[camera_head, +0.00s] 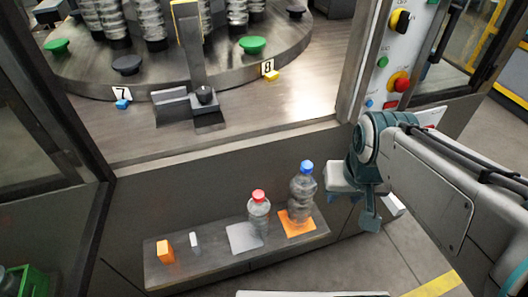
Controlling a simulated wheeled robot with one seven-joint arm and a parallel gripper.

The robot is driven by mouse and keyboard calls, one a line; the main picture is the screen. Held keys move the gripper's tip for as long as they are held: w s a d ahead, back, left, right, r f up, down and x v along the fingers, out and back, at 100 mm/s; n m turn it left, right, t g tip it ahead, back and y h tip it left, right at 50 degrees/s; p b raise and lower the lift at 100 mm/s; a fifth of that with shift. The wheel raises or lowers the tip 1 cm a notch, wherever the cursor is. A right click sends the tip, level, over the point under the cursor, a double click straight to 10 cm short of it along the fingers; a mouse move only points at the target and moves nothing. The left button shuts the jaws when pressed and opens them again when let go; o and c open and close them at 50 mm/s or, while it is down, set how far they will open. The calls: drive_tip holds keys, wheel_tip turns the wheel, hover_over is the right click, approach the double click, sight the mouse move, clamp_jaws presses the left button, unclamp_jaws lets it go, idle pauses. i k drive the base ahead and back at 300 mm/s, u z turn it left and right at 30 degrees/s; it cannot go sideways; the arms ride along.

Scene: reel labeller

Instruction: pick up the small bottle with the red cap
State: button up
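The small bottle with the red cap (259,210) stands upright on a narrow grey shelf (190,270) below the machine opening. It is clear and sits just behind a light grey square. A taller clear bottle with a blue cap (302,189) stands close to its right, on an orange square (296,224). My gripper (356,207) hangs to the right of both bottles, apart from the red-capped one. The blue-capped bottle stands between them. My gripper is seen partly from the side, and its finger opening is unclear. I see nothing held in it.
An orange block (165,251) and a small white piece (194,240) are on the shelf's left. Above are a turntable (200,75) with spring-like columns and a control panel (395,60) with a red button. The machine's front wall rises behind the bottles.

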sight(258, 207)
drive_tip(key=k, duration=1)
drive_tip(key=u, duration=1.05)
drive_tip(key=i, duration=1.05)
drive_tip(key=z, duration=1)
